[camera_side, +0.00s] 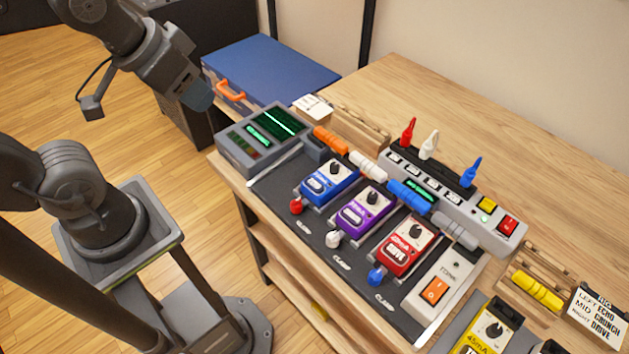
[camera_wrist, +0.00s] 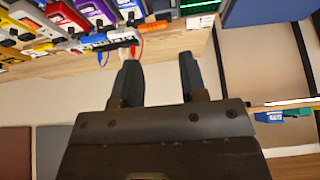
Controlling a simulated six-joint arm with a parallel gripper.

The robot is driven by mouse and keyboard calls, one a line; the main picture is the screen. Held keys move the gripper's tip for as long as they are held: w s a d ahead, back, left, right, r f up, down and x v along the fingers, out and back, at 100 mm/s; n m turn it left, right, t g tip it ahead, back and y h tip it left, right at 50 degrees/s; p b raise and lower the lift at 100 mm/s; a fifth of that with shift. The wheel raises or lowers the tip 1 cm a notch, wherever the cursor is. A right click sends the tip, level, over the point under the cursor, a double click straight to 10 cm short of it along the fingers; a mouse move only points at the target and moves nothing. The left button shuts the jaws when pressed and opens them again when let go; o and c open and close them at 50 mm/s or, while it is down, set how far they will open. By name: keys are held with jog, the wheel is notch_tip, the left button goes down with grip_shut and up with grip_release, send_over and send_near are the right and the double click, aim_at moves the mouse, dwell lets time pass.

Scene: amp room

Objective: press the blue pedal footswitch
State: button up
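The blue pedal (camera_side: 330,182) sits at the left end of the row on the dark board in the side view. It has a black knob at its top and a pale label plate on its lower half. A red plug (camera_side: 296,207) is at its near left corner. My gripper (camera_side: 198,96) is high and to the left of the pedal, well apart from it, near the blue case. In the wrist view its two dark fingers (camera_wrist: 160,78) stand apart with nothing between them. Coloured pedals show at that view's upper left, partly cut off.
Beside the blue pedal are a purple pedal (camera_side: 366,210) and a red pedal (camera_side: 402,246). A grey meter box (camera_side: 262,138) stands left of the row. A power strip (camera_side: 448,202) with upright plugs lies behind. A blue case (camera_side: 275,68) with an orange handle is at the back left.

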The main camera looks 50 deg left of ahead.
grip_shut()
dwell(1.4)
